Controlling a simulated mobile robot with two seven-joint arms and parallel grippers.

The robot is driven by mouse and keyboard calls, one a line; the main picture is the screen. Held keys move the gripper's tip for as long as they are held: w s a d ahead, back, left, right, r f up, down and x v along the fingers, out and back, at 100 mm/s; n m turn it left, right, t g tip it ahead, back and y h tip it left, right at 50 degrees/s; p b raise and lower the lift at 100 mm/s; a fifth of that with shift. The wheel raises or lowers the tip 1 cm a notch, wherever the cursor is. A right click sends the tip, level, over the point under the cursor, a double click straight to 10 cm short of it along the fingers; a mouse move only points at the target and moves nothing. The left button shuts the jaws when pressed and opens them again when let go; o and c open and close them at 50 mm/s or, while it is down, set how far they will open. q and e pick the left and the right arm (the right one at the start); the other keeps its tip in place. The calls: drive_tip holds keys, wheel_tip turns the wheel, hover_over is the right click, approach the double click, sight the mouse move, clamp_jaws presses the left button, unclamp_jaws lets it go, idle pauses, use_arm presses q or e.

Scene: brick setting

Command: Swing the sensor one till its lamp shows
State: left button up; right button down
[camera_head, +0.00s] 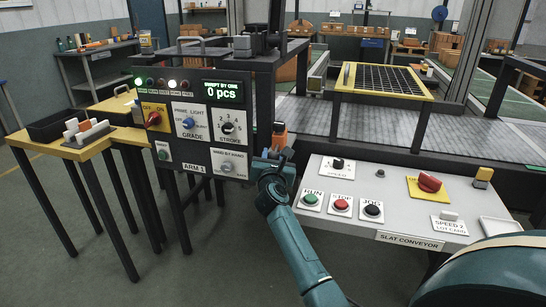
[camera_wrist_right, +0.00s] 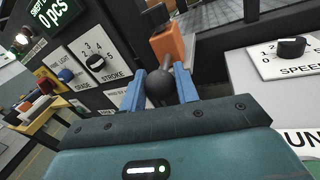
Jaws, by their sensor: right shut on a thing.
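My right gripper (camera_wrist_right: 159,84) has its two blue fingers shut on a round black knob (camera_wrist_right: 160,92). An orange block (camera_wrist_right: 168,46) sits just beyond the knob in the right wrist view. The same orange block (camera_head: 279,138) shows above my right gripper (camera_head: 272,157) in the head view, beside the black control panel's right edge. The knob is hidden there by the gripper. The panel's lamp row (camera_head: 161,82) shows a green lamp lit at the left and a whitish one lit further right. The display (camera_head: 227,89) reads 0 pcs. My left gripper is not in view.
The ARM 1 panel (camera_head: 199,171) has a red switch (camera_head: 154,118) and knobs. The slat conveyor console (camera_head: 330,225) lies to the right, close to my right arm. A yellow table (camera_head: 96,147) stands at left. A grey conveyor (camera_head: 310,114) runs behind.

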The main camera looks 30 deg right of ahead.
drive_tip(key=shift+w+a+f+m+h+b, duration=0.1)
drive_tip(key=shift+w+a+m+h+b, duration=0.15)
drive_tip(key=shift+b, duration=0.25)
drive_tip(key=shift+d+g+h, duration=0.1)
drive_tip(key=shift+g+h, duration=0.15)
drive_tip(key=shift+g, duration=0.05)
drive_tip(key=c, duration=1.4)
unclamp_jaws()
drive_tip(key=o, duration=0.3)
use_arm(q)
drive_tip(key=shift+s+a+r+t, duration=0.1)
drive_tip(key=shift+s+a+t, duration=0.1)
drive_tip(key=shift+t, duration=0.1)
